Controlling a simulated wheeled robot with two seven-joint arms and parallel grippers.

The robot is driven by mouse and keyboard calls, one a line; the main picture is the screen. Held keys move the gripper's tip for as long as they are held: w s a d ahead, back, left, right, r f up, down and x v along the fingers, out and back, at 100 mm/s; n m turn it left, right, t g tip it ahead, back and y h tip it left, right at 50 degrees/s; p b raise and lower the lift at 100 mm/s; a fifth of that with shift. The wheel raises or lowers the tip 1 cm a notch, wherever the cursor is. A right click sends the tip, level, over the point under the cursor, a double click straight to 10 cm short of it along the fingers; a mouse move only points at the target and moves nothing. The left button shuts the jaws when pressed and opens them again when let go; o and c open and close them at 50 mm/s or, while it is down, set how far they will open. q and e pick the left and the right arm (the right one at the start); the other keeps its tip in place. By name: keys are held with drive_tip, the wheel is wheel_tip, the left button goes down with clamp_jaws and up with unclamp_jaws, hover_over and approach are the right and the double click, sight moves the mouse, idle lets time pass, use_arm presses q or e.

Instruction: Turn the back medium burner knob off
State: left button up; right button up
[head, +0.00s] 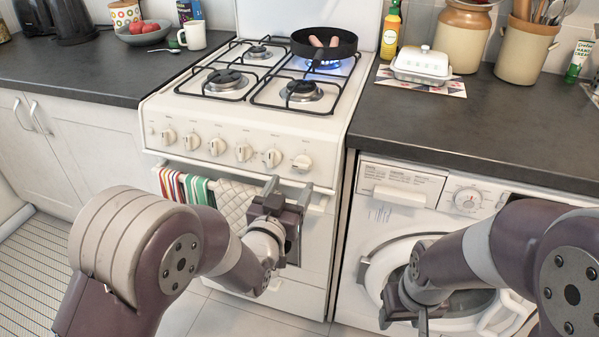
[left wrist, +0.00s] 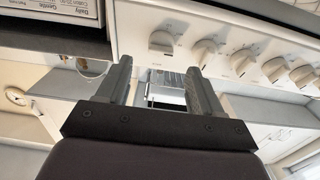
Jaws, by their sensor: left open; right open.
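The stove's front panel (head: 230,152) carries a row of several cream knobs. The rightmost knob (head: 302,163) looks turned differently from its neighbours; it also shows in the left wrist view (left wrist: 162,42). I cannot read the knob labels. A blue flame (head: 322,65) burns at the back right burner, under a black pan (head: 324,44). My left gripper (head: 289,187) is open and empty, just below the rightmost knob and apart from it. In the left wrist view its fingers (left wrist: 160,66) stand apart below that knob. My right gripper (head: 412,312) is open before the washer, partly hidden.
The oven handle with striped and quilted towels (head: 235,200) lies left of my left gripper. The washer (head: 395,225) stands right of the stove under a dark counter (head: 450,130). A butter dish (head: 421,68) and jars stand on the counter.

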sight(300, 169)
use_arm(q)
drive_tip(key=x, duration=0.6)
drive_tip(key=shift+w, duration=0.15)
drive_tip(key=c, duration=1.1)
drive_tip(key=shift+o, duration=0.2)
drive_tip(key=shift+b, duration=0.3)
